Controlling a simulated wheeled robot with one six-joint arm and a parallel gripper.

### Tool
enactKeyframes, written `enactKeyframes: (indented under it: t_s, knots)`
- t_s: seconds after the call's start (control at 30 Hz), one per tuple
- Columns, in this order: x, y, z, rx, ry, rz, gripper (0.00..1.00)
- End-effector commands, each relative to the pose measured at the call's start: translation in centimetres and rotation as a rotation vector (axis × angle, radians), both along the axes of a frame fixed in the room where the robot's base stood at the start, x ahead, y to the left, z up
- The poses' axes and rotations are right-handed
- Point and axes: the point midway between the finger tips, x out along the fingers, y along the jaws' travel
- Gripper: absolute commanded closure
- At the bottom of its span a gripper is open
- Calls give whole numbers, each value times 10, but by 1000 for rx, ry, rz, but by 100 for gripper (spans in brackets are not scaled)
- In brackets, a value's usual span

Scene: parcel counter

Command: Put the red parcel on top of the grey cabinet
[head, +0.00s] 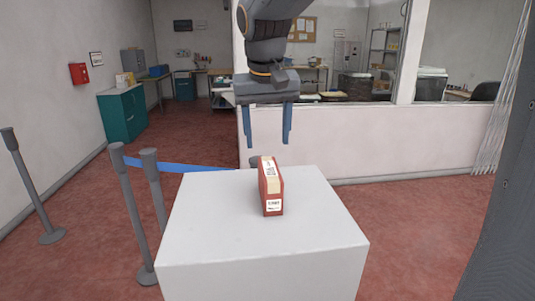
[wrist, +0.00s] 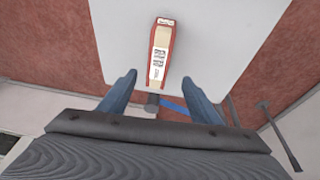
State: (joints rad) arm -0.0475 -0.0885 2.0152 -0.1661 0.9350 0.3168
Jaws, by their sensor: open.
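The red parcel (head: 272,190) stands upright on the white counter block (head: 245,215). It has a beige strip along its top and white labels on its top and front. In the wrist view the red parcel (wrist: 161,55) lies ahead of the fingers, centred between them. My gripper (head: 267,143) is open and empty. It hangs above the far end of the parcel, apart from it. In the wrist view my gripper (wrist: 163,88) shows both fingers spread wide. I cannot identify a grey cabinet with certainty; a dark grey ribbed surface (head: 505,215) stands at the right edge.
Grey barrier posts (head: 130,205) with a blue belt (head: 180,167) stand left of the white block. A teal cabinet (head: 123,112) stands by the left wall. A low white wall (head: 380,140) runs behind.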

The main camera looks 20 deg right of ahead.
Motion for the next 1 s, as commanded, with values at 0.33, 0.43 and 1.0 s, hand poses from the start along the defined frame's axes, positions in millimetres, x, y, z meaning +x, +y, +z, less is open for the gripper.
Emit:
enactKeyframes:
  t_s: [0.33,0.43,1.0]
  knots:
    - [-7,3,25,0,0,0,42]
    - [-7,3,25,0,1,0,42]
    - [-7,3,25,0,0,0,42]
